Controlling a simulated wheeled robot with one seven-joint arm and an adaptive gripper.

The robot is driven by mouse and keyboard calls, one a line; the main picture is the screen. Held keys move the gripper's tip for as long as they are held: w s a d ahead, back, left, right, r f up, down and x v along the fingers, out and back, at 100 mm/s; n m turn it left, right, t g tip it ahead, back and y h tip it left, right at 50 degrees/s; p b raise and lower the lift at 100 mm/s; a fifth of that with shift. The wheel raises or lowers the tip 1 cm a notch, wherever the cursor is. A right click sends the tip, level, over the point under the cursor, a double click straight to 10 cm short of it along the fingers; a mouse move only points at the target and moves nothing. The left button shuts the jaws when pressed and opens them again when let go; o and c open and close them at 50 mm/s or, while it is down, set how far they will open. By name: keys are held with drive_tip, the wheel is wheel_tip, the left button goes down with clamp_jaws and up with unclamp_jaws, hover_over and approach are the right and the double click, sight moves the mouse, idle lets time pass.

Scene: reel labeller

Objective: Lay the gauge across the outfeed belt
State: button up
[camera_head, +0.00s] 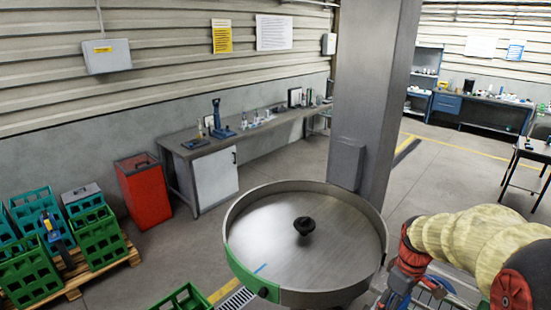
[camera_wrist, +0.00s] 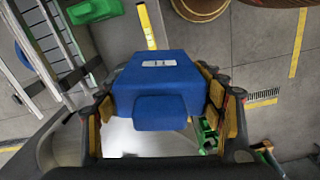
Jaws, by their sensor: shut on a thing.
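My gripper (camera_wrist: 160,100) shows in the wrist view, with yellow-padded fingers on both sides of a blue block-shaped body. It is shut on this body, which I take to be the gauge (camera_wrist: 152,72); it has a small pale label. A yellow strip (camera_wrist: 147,25) with dark marks shows beyond its far end; I cannot tell whether it is joined to the body. In the head view my arm is at the lower right, and the gripper and gauge are not clear there. I cannot pick out the outfeed belt for certain in either view.
A round steel turntable (camera_head: 340,245) with a raised rim and black knob stands in front. A grey column (camera_head: 370,90) rises behind it. Green crates (camera_head: 100,240) on a pallet and a red bin (camera_head: 146,195) are left. A ladder-like metal frame (camera_wrist: 38,45) shows in the wrist view.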

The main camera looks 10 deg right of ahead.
drive_tip(key=w+a+f+m, duration=0.2)
drive_tip(key=w+a+m, duration=0.1)
drive_tip(key=w+a, duration=0.5)
drive_tip(key=w+a+f+m, duration=0.3)
drive_tip(key=w+a, duration=0.3)
drive_tip(key=a, duration=0.4)
drive_tip(key=s+f+b, duration=0.3)
drive_tip(key=f+b, duration=2.5)
drive_tip(key=f, duration=1.1)
drive_tip(key=shift+s, duration=0.15)
